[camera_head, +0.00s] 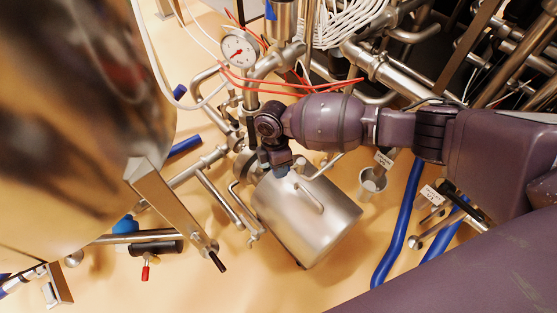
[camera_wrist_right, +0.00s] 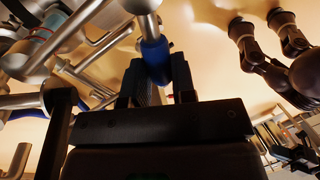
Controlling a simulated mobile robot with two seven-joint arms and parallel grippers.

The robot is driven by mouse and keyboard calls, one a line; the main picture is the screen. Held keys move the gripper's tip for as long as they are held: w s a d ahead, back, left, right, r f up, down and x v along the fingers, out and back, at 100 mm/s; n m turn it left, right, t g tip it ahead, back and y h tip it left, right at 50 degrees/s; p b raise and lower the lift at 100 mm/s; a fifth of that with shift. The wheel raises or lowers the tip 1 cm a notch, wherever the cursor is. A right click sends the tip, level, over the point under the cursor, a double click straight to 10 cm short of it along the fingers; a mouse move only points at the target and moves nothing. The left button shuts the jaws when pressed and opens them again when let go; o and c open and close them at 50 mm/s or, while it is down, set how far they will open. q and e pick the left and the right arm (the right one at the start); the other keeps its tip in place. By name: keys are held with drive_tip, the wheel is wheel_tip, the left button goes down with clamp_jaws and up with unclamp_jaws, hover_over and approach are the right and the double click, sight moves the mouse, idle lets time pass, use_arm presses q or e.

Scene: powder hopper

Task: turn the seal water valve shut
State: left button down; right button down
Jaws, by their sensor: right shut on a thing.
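A valve lever with a blue sleeve (camera_wrist_right: 155,52) stands in the middle of the right wrist view, joined to a bright metal stem above it. I cannot read a label that names it as the seal water valve. My right gripper (camera_wrist_right: 154,88) is shut on this blue sleeve, with a dark finger on each side. In the head view my right gripper (camera_head: 281,166) points down just above the steel canister, and only a little blue (camera_head: 282,171) shows below it. The valve body is mostly hidden by the gripper and wrist. My left gripper is not in view.
A steel canister (camera_head: 318,222) with a bar handle stands below the gripper. A pressure gauge (camera_head: 238,50) and pipes are above left. A large steel vessel (camera_head: 70,130) fills the left. Blue hoses (camera_head: 402,225) and a small cup (camera_head: 372,183) are to the right.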

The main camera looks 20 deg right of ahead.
drive_tip(key=shift+s+r+n, duration=0.1)
drive_tip(key=shift+s+n, duration=0.35)
drive_tip(key=shift+n, duration=0.35)
use_arm(q)
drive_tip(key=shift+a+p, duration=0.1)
drive_tip(key=shift+p, duration=0.35)
use_arm(e)
drive_tip(key=shift+s+d+n+h, duration=0.15)
drive_tip(key=shift+s+n+h, duration=0.25)
drive_tip(key=shift+s+n, duration=0.45)
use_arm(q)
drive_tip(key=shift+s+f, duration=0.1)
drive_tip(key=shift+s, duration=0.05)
use_arm(e)
drive_tip(key=shift+w+n, duration=0.15)
drive_tip(key=shift+n, duration=0.1)
drive_tip(key=c, duration=0.9)
unclamp_jaws()
drive_tip(key=shift+c, duration=0.2)
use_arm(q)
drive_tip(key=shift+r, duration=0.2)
use_arm(e)
drive_tip(key=shift+w, duration=0.1)
